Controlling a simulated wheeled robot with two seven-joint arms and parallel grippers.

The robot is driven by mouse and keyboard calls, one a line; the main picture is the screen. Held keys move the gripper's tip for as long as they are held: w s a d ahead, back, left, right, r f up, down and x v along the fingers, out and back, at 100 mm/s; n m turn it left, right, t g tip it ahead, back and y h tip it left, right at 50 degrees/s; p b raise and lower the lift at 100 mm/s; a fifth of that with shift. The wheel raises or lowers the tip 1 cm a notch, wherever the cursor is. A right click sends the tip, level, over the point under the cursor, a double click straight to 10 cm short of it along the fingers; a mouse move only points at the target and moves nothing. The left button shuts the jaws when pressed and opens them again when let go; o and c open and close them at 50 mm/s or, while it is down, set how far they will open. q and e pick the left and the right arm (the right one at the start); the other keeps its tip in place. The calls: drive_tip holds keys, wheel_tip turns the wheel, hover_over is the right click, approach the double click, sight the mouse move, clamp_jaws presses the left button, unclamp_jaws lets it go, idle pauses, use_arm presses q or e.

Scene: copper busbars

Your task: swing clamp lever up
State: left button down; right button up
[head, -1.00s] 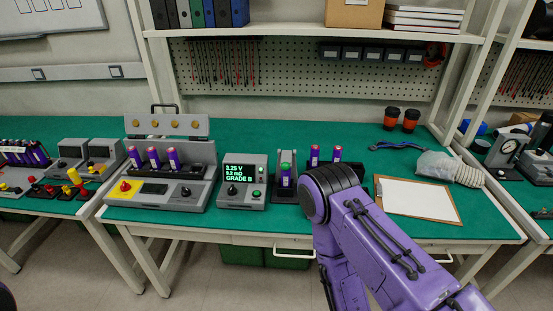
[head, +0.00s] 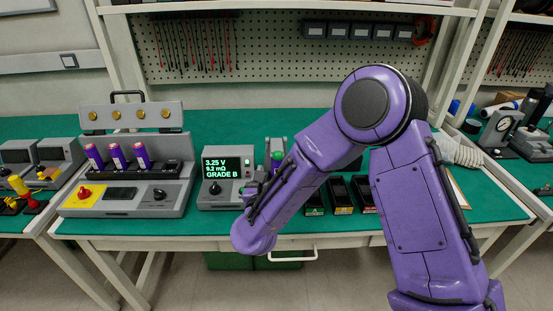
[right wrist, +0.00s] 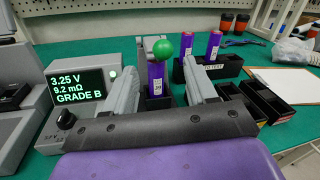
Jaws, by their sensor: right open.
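The clamp lever's green ball knob (right wrist: 165,50) shows in the right wrist view, in front of the top of a purple cell (right wrist: 156,78). The cell stands upright in a grey clamp fixture (right wrist: 143,47). In the head view the knob (head: 277,156) shows small, just right of the grade display. My right gripper (right wrist: 163,80) is open, with its two grey fingers on either side of the cell and knob. I cannot tell whether either finger touches. In the head view my right forearm hides most of the fixture. My left gripper is not in view.
The tester reading GRADE B (right wrist: 78,88) stands close left of the fingers. A black rack with two purple cells (right wrist: 212,66) and black bins (right wrist: 268,98) are at the right. A charger station (head: 130,190) holds several cells at the left. The green bench front is narrow.

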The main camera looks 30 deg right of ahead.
sight(277, 158)
drive_tip(key=p+x, duration=0.1)
drive_tip(key=x, duration=0.7)
drive_tip(key=shift+d+r+p, duration=0.15)
drive_tip(key=shift+d+p, duration=0.15)
drive_tip(key=shift+p, duration=0.1)
clamp_jaws()
